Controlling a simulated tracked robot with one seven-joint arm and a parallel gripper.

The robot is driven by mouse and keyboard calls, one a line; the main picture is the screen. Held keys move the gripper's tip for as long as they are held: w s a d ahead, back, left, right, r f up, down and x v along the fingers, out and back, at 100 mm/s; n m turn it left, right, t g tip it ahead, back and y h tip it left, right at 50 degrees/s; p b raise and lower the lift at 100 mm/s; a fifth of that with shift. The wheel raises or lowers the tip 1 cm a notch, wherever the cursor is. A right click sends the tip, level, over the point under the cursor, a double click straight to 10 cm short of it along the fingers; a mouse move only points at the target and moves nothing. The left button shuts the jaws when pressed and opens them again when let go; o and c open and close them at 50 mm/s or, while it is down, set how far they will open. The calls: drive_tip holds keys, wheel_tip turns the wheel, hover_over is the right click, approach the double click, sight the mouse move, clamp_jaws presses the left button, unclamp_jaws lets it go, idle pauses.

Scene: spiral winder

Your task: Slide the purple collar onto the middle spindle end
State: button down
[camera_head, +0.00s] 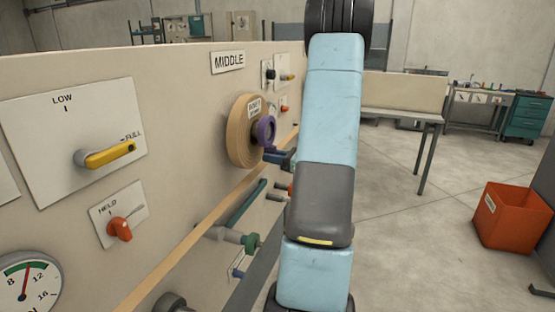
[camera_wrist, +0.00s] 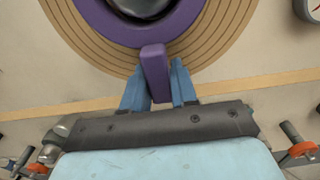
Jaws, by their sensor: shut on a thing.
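The purple collar (camera_head: 265,130) is a ring with a small tab, in front of the tan disc (camera_head: 238,140) below the MIDDLE sign (camera_head: 227,62). My gripper (camera_head: 281,155) is shut on the collar's tab. In the wrist view, the blue fingers of my gripper (camera_wrist: 160,85) sit on either side of the purple tab, and the collar (camera_wrist: 100,22) curves across the top. A dark round spindle end (camera_wrist: 142,6) shows inside the collar's ring, cut off by the top edge. I cannot tell whether the collar is around it or only in front of it.
The panel carries a yellow lever (camera_head: 108,154), an orange knob (camera_head: 121,229) and a gauge (camera_head: 27,286). A green-tipped rod (camera_head: 250,242) sticks out below the disc. An orange bin (camera_head: 510,217) stands on open floor at the right.

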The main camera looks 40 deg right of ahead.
drive_tip(key=shift+x, duration=1.25)
drive_tip(key=shift+w+a+f, duration=0.1)
drive_tip(key=shift+f, duration=0.05)
drive_tip(key=shift+c, duration=1.6)
unclamp_jaws()
drive_tip(key=v, duration=0.7)
drive_tip(key=shift+s+d, duration=0.3)
drive_tip(key=shift+s, duration=0.1)
